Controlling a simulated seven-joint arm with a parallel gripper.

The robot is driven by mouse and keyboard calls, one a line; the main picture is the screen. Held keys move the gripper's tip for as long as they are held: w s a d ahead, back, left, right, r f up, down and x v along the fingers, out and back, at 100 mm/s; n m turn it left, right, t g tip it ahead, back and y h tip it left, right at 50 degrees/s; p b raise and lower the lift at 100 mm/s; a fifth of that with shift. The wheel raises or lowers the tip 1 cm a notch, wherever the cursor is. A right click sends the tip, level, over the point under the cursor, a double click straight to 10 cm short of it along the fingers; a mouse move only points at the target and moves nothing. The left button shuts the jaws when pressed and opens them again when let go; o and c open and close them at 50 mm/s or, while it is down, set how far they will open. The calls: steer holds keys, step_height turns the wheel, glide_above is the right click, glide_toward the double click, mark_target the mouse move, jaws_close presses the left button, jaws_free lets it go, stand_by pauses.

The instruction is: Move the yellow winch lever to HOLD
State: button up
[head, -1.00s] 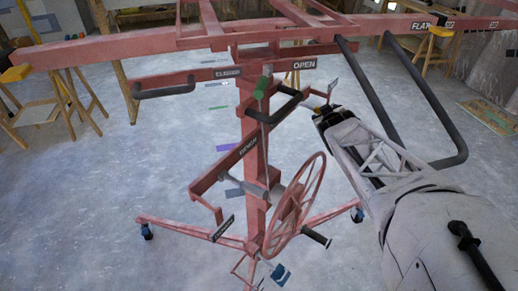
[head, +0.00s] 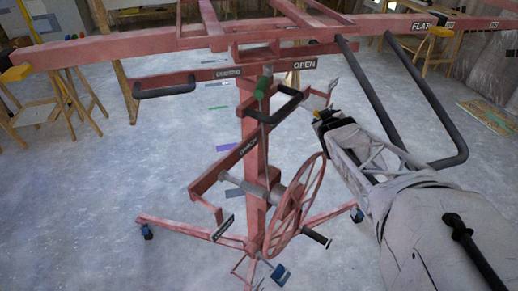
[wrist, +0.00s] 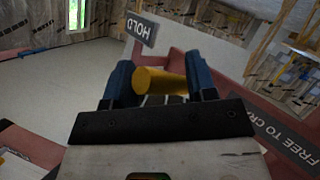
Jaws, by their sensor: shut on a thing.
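The yellow winch lever shows in the wrist view as a yellow cylindrical grip (wrist: 160,81) between my blue fingers. My gripper (wrist: 161,84) is shut on it. The HOLD sign (wrist: 140,28) appears upside down just beyond and slightly left of the lever. The FREE TO CRANK label (wrist: 285,142) is at the right, on the red frame. In the head view my gripper (head: 322,115) is beside the red mast (head: 247,112), to its right. The lever is too small and covered to make out clearly there.
The red crank wheel (head: 297,207) is below and left of my gripper. A black looped bar (head: 430,95) hangs close to the right of my arm. Red beams (head: 150,45) cross above. Grey floor (head: 90,190) is open at the left.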

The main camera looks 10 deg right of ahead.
steer(key=shift+f, duration=0.1)
steer(key=shift+w+f, duration=0.1)
steer(key=shift+f, duration=0.5)
steer(key=shift+c, duration=0.6)
steer(key=o, duration=0.7)
steer(key=shift+f, duration=0.1)
steer(key=shift+a, duration=0.1)
steer(key=shift+v, duration=3.5)
